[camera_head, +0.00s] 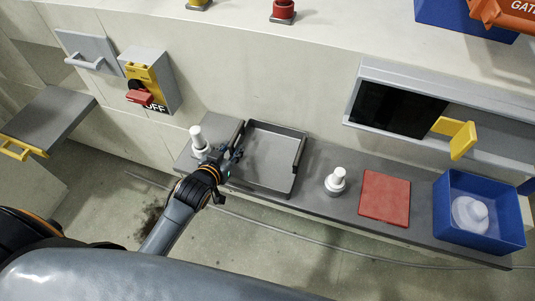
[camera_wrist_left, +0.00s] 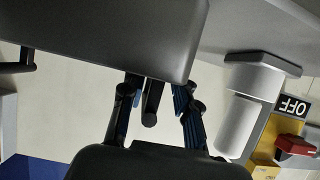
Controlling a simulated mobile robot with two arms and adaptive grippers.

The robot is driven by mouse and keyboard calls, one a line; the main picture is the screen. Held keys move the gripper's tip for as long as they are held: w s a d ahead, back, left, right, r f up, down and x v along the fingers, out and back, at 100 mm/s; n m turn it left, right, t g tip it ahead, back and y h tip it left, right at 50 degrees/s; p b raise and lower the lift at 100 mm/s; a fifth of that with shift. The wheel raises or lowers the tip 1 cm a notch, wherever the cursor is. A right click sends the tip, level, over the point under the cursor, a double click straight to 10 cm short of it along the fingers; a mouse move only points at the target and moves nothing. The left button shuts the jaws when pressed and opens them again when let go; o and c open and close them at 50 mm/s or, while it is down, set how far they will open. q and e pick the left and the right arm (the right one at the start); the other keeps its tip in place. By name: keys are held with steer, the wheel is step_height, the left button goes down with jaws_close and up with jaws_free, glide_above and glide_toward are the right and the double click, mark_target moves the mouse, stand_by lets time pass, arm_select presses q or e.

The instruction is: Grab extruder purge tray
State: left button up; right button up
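The extruder purge tray is a shallow grey metal tray (camera_head: 268,160) with a dark handle on each side, lying on the grey shelf in the head view. In the left wrist view, the tray (camera_wrist_left: 120,30) fills the upper left, seen upside down. My left gripper (camera_head: 234,158) is at the tray's left side. In the wrist view, the fingers of my left gripper (camera_wrist_left: 158,98) are apart, with the tray's dark handle (camera_wrist_left: 152,102) between them. A gap shows on the handle's right; contact on its left is unclear. My right gripper is not in view.
A white knob-like fixture (camera_head: 197,137) stands close left of the gripper; it also shows in the wrist view (camera_wrist_left: 238,125). Right of the tray are another white fixture (camera_head: 336,181), a red pad (camera_head: 384,198) and a blue bin (camera_head: 452,231). A yellow switch box (camera_head: 150,80) is on the wall.

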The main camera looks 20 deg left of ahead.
arm_select(q)
steer(key=shift+x, duration=1.2)
jaws_close()
steer(key=shift+r, duration=0.15)
